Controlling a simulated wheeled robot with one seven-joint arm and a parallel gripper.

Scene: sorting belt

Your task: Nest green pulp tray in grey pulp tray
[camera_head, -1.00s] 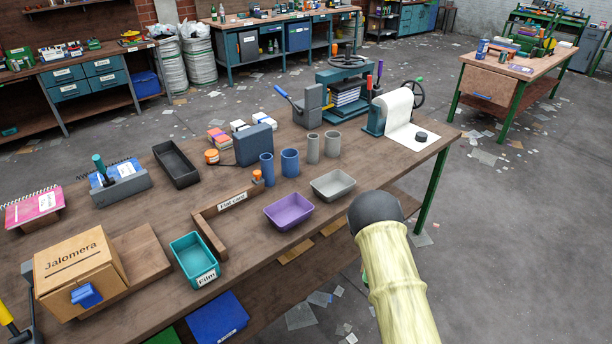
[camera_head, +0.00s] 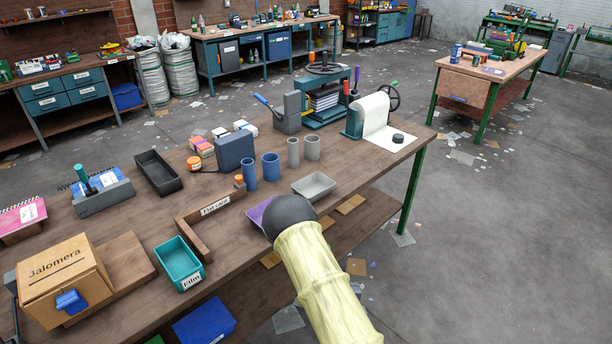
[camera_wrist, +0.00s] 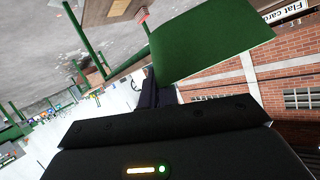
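The grey pulp tray (camera_head: 314,194) sits empty and upright near the front edge of the workbench in the head view. My arm ends just in front of it and to its left; my gripper is hidden there behind the arm. In the wrist view the dark fingers of my gripper (camera_wrist: 153,92) meet the edge of a flat green piece (camera_wrist: 212,42), which looks like the green pulp tray held in them. The green tray does not show in the head view, and its full shape cannot be told.
A purple tray (camera_head: 258,211) is partly covered by my arm, left of the grey tray. A teal tray (camera_head: 180,266) labelled Film and a brown angled divider (camera_head: 196,238) lie further left. Blue cups (camera_head: 271,167) and grey cups (camera_head: 293,152) stand behind the grey tray.

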